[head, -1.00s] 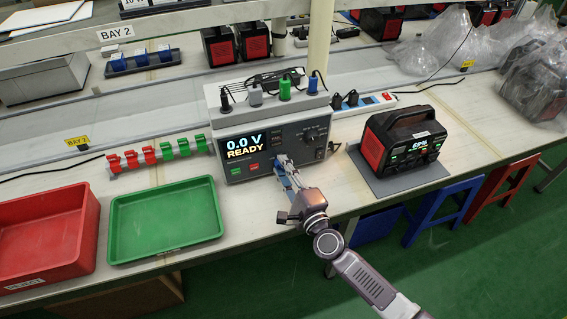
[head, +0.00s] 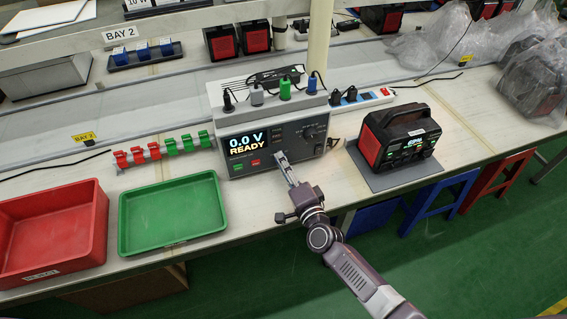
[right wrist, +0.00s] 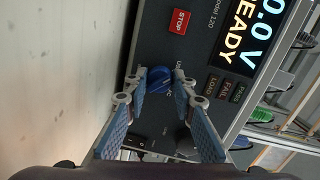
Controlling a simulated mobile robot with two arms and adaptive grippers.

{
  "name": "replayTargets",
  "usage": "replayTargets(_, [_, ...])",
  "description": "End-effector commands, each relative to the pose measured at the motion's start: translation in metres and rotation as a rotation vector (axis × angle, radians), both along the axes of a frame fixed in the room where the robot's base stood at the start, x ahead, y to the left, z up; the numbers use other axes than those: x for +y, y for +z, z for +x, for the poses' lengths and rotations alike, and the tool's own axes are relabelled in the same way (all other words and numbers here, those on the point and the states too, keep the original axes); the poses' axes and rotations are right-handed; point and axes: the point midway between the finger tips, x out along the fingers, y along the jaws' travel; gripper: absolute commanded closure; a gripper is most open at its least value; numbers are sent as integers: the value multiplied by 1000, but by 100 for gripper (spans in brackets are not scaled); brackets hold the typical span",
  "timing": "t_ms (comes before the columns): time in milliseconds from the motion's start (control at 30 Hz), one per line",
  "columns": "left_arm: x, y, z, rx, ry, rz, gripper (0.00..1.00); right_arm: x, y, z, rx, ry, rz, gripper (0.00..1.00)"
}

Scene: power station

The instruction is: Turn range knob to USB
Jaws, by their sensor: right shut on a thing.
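The tester (head: 246,167) stands on the bench, its screen reading "0.0 V READY". My right gripper (head: 281,156) reaches its front panel, low and right of the screen. In the right wrist view my right gripper (right wrist: 159,82) is shut on a blue knob (right wrist: 159,77) between its blue-padded fingertips. The lettering around this knob is partly hidden, so I cannot read its setting. A red STOP button (right wrist: 179,21) and PASS, FAIL and LOAD lamps (right wrist: 223,88) show near it. A dark dial is at the panel's upper right. My left gripper is out of view.
A black-and-red power station (head: 401,137) stands right of the tester on a grey mat. Red and green clips (head: 160,150) line up to the left. An empty green tray (head: 172,219) and a red bin (head: 52,232) lie further left. Plugs and cables top the tester.

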Motion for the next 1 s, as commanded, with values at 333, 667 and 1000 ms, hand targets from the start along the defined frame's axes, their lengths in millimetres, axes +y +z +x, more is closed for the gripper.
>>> replayTargets(333, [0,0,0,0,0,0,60,0,-1,0,1,2,-4,72])
replayTargets(667, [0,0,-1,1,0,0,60,0,0,0,0,0,-2,59])
replayTargets(1000, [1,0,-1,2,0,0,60,-11,1,-27,3,-1,-1,59])
